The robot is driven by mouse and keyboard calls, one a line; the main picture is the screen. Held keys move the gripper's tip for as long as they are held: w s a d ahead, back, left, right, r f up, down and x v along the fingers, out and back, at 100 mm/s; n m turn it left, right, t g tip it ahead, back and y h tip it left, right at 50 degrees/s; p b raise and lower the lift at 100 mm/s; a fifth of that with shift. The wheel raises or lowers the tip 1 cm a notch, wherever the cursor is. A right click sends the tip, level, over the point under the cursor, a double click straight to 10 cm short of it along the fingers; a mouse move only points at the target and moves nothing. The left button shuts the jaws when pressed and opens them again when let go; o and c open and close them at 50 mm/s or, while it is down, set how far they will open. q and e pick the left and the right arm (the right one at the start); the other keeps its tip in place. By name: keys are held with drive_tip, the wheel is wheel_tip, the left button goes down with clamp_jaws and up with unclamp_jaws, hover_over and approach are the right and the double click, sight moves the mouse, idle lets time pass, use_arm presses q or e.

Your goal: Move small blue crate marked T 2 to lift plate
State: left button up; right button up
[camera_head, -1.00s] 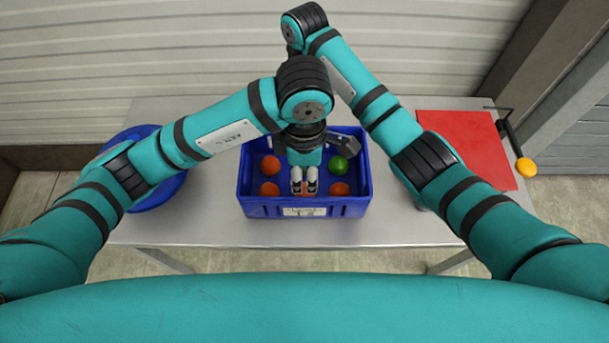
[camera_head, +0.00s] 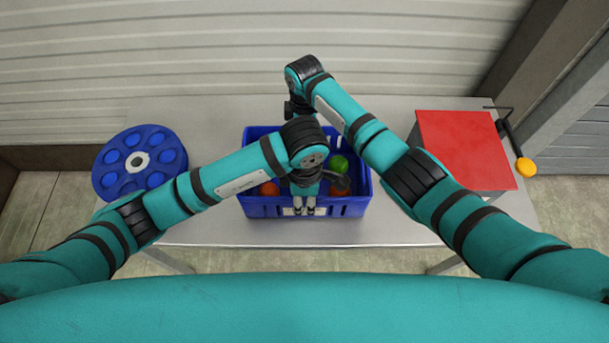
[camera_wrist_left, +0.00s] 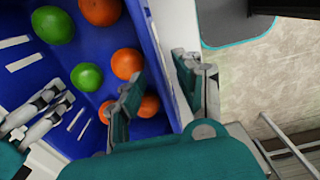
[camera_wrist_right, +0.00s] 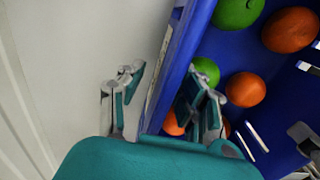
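In the left wrist view that gripper (camera_wrist_left: 158,72) is open, with one finger inside the crate and one outside the wall. In the right wrist view my right gripper (camera_wrist_right: 162,82) is open and straddles the opposite, back wall in the same way. In the head view the right gripper is mostly hidden behind the arms. The likely lift plate is a red flat top (camera_head: 465,145) at the table's right.
A blue wheel with round holes (camera_head: 138,162) lies at the table's left end. A crank with a yellow knob (camera_head: 525,167) sticks out beside the red top. Bare table (camera_head: 395,225) lies between the crate and the red top. A ribbed wall stands behind.

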use_arm(q)
clamp_jaws()
use_arm(e)
clamp_jaws()
use_arm(q)
drive_tip(key=shift+w+r, duration=0.1)
drive_tip(key=shift+r, duration=0.1)
use_arm(e)
drive_tip(key=shift+w+r, duration=0.1)
drive_tip(key=shift+r, duration=0.1)
